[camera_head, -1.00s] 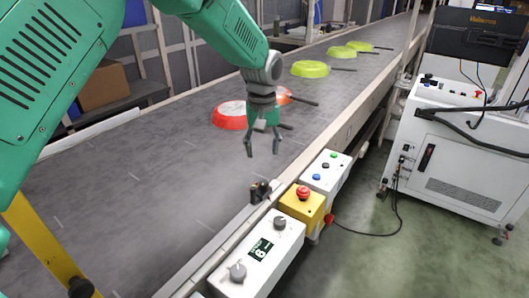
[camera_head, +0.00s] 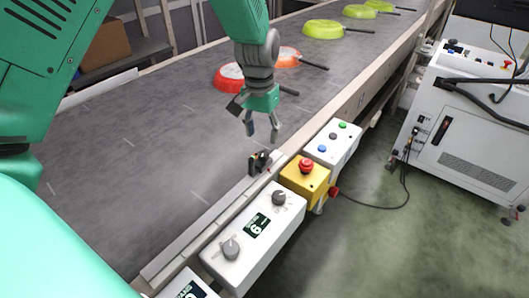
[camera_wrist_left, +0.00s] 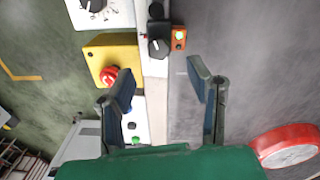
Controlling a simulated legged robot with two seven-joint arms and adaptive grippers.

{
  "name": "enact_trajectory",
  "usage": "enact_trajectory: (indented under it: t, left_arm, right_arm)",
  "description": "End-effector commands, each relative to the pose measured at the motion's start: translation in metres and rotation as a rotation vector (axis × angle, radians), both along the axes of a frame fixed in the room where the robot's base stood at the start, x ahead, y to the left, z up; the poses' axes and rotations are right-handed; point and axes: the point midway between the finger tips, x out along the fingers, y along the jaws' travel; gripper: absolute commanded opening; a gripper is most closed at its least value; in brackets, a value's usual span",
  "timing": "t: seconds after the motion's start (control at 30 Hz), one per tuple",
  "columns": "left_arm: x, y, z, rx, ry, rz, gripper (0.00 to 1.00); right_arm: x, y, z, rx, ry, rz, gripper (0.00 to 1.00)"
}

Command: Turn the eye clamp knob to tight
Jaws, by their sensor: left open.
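The eye clamp knob (camera_wrist_left: 158,48) is a dark round knob with a light pointer line, on a small bracket at the conveyor's edge rail. A small orange sensor with a green light (camera_wrist_left: 179,38) sits beside it. In the head view the black clamp assembly (camera_head: 259,162) is small, and the knob's setting cannot be read. My left gripper (camera_head: 262,130) is open and empty, above and slightly beyond the clamp, not touching it. In the wrist view its fingers (camera_wrist_left: 162,85) are spread, with the knob ahead of the gap between them. My right gripper is not in view.
A yellow box with a red emergency button (camera_head: 305,167) stands beside the rail, between a white dial box (camera_head: 255,232) and a white button box (camera_head: 333,143). A red pan (camera_head: 229,77), an orange pan (camera_head: 287,56) and green pans lie on the belt.

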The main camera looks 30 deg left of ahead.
Motion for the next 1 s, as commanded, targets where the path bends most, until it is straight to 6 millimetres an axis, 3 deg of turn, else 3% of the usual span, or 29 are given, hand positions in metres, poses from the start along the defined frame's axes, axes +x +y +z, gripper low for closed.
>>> enact_trajectory:
  t: [0.1,0.3,0.47,0.77,0.9,1.0]
  left_arm:
    - [-0.001,-0.001,-0.026,0.000,0.002,0.000,0.46]
    - [-0.001,-0.003,-0.055,0.000,0.001,0.001,0.46]
    - [-0.001,-0.003,-0.065,-0.001,0.000,0.001,0.46]
    - [-0.001,-0.003,-0.067,0.000,-0.001,0.001,0.46]
    - [0.000,-0.003,-0.067,0.000,-0.001,0.001,0.00]
    - [0.000,-0.003,-0.067,0.000,-0.001,0.001,0.00]
  right_arm:
    - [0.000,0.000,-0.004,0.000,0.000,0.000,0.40]
    - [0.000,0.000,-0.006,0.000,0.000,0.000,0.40]
    - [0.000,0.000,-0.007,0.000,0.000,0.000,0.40]
    - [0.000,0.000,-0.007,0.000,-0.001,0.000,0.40]
    - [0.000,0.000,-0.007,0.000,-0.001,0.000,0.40]
    - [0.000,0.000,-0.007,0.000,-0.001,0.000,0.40]
